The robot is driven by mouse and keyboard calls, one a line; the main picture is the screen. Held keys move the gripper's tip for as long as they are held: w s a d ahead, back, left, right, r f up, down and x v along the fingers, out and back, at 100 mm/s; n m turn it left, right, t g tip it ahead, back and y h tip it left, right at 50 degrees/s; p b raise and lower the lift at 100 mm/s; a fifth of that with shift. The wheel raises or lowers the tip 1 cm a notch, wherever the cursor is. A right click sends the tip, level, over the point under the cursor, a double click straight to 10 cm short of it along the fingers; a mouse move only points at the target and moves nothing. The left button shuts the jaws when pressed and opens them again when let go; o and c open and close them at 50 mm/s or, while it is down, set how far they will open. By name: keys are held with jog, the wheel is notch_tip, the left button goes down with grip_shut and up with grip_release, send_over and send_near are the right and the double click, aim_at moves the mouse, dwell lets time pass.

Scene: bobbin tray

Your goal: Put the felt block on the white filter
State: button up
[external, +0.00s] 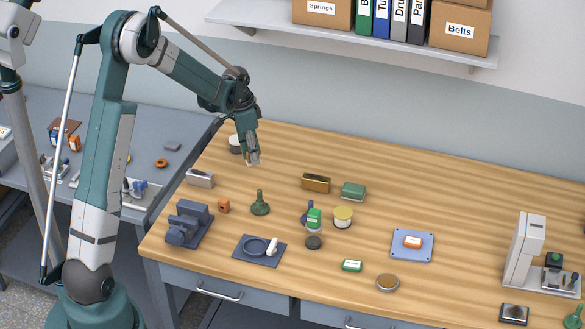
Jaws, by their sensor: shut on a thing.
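My gripper (253,160) points down over the far left part of the wooden table, with its fingers shut on a small pale thing. Most of that thing is hidden by the fingers, and it is too small to identify surely as the felt block.
A grey-white block (201,179), a gold box (316,183), a green box (353,191) and a green flask-like piece (260,203) stand nearby. A blue tray (411,256) bears an orange-and-white piece. A white machine (525,250) stands at right. The table's back middle is clear.

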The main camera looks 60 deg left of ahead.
jog(key=s+a+n, duration=0.1)
jog(key=s+a, duration=0.6)
jog(key=s, duration=0.3)
jog(key=shift+a+n, duration=0.25)
jog(key=shift+n, duration=0.15)
jog(key=p, duration=0.2)
send_over(237, 139)
jog(key=shift+f, duration=0.1)
dwell(0.4)
jog(key=shift+f, duration=1.7)
jog(key=shift+f, duration=0.25)
jog(key=o, duration=0.8)
